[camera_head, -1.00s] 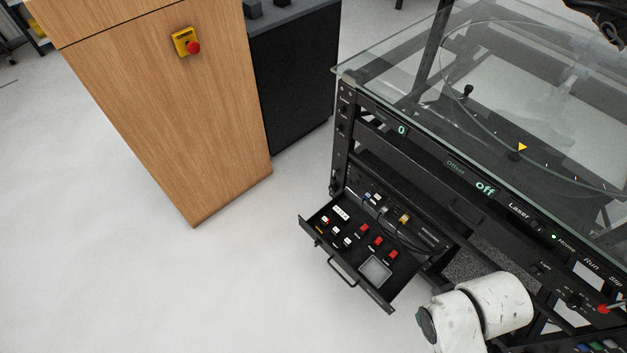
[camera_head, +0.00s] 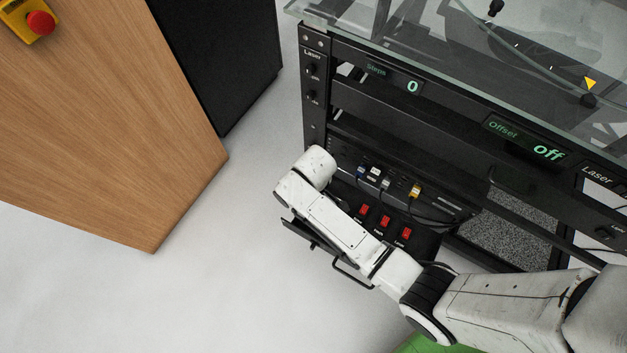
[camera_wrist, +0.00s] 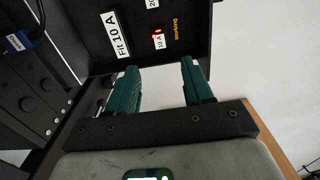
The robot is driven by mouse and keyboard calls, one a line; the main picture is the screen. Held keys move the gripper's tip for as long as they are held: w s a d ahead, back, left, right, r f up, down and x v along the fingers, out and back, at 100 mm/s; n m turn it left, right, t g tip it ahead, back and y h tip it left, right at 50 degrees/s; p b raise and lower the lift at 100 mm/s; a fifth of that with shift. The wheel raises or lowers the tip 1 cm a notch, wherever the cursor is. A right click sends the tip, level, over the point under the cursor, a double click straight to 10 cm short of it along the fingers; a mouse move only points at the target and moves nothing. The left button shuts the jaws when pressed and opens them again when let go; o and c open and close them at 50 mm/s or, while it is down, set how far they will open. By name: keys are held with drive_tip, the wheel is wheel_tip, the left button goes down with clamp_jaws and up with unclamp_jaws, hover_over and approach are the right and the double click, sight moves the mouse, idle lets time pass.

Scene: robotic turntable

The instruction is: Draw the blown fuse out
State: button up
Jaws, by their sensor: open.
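My gripper (camera_wrist: 160,67) shows in the wrist view, with two green fingers apart and nothing seen between them. Beyond the fingertips is the dark drawer floor, with a white "Fit 10 A" label (camera_wrist: 118,34) and a small white piece with a red mark (camera_wrist: 158,38), reading "10 A", beside the orange word "Working". I cannot tell which fuse is blown; none is clearly identifiable. In the head view, my arm covers the left part of the open drawer (camera_head: 316,243) and hides my fingers. Three red switches (camera_head: 385,221) remain visible.
The rack (camera_head: 316,115) stands behind the drawer, with plugged cables (camera_head: 375,178) at its lower panel. A blue plug (camera_wrist: 20,40) is at the left in the wrist view. The drawer handle (camera_head: 350,275) juts forward. A wooden cabinet (camera_head: 110,130) stands left, with clear floor between.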

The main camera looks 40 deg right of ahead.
wheel_tip(320, 180, down, 11)
drive_tip(key=b, duration=0.4)
drive_tip(key=shift+f, duration=0.1)
drive_tip(key=c, duration=0.8)
drive_tip(key=o, duration=0.8)
wheel_tip(320, 180, up, 11)
drive_tip(key=p, duration=0.4)
